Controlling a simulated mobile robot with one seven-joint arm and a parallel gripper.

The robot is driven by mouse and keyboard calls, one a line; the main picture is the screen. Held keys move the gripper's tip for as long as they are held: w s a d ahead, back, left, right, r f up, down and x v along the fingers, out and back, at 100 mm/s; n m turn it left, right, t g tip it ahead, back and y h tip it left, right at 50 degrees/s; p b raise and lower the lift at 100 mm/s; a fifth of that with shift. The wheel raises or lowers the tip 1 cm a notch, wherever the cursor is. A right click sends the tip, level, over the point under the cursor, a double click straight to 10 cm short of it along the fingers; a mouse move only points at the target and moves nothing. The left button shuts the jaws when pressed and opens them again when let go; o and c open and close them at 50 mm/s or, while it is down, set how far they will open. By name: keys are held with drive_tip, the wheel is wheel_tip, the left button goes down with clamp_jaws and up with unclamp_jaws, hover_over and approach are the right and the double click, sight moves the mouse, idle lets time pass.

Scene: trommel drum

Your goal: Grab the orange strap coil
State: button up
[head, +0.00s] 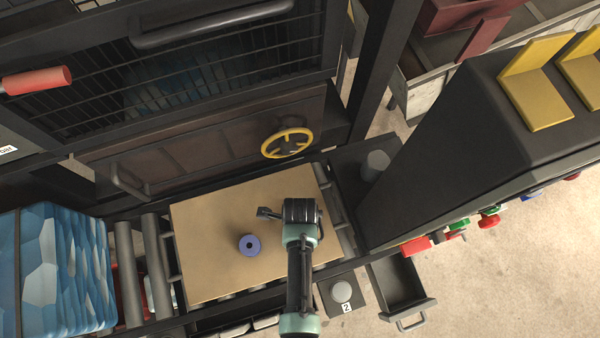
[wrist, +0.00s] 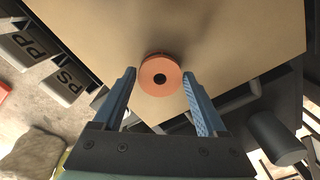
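The orange strap coil (wrist: 160,76) is a short round spool with a dark centre hole, seen in the wrist view above the tan board. My gripper (wrist: 159,74) is open, and its two blue fingers frame the coil. A narrow gap shows on each side. I cannot tell whether the coil is fully between the fingertips or just beyond them. In the head view my gripper (head: 270,213) is over the right half of the board, and no orange coil shows there. A blue-violet coil (head: 249,245) lies on the board to its lower left.
The tan board (head: 208,225) lies on rollers (head: 128,265). A yellow handwheel (head: 287,143) stands behind it. A blue patterned block (head: 60,270) is at left, and a dark housing (head: 460,150) at right. Bins labelled PP and PS (wrist: 65,85) show beside the board.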

drive_tip(key=c, duration=1)
drive_tip(key=shift+r, duration=0.1)
drive_tip(key=shift+c, duration=0.2)
